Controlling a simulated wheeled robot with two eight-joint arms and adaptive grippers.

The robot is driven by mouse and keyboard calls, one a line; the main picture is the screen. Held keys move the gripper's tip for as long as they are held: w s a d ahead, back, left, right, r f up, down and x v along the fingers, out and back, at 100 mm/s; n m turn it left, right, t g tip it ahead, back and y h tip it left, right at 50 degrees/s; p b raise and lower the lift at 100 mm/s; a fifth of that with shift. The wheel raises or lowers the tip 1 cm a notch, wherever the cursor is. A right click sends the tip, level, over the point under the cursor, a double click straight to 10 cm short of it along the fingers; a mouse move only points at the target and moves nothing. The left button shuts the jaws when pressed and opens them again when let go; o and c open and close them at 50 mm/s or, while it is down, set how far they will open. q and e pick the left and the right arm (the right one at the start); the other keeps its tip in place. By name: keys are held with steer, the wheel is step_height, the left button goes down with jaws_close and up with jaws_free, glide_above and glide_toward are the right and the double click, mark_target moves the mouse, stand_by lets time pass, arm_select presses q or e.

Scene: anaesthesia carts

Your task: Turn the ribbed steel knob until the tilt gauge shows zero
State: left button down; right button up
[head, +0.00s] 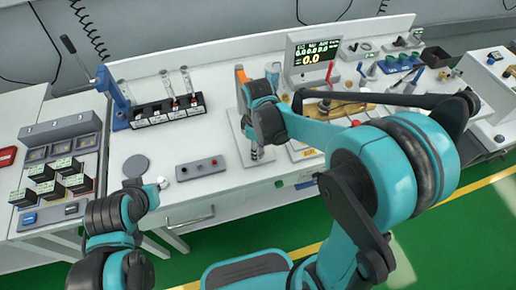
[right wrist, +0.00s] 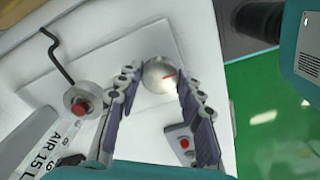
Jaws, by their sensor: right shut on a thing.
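A round steel knob (right wrist: 158,72) with a red line on its top shows in the right wrist view. My right gripper (right wrist: 160,88) has its fingers on either side of the knob and is shut on it. In the head view my right gripper (head: 257,152) points down at the white cart top, and the knob is hidden there.
A black rack with clear tubes (head: 167,110) stands behind. A grey panel with a red button (head: 200,169) lies between my grippers. Dark blocks (head: 55,182) stand at left. A red-topped post (right wrist: 80,105) and bent black rod (right wrist: 60,55) are beside my right gripper.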

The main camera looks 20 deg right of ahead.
steer(key=shift+m, duration=0.3)
steer(key=m, duration=0.2)
steer(key=shift+m+p, duration=0.35)
steer(key=shift+m, duration=0.05)
steer(key=m, duration=0.4)
steer(key=shift+p, duration=0.35)
steer(key=m, duration=0.4)
steer(key=shift+m+p, duration=0.3)
steer(key=shift+m, duration=1.3)
steer(key=o, duration=1.2)
steer(key=shift+c, duration=0.2)
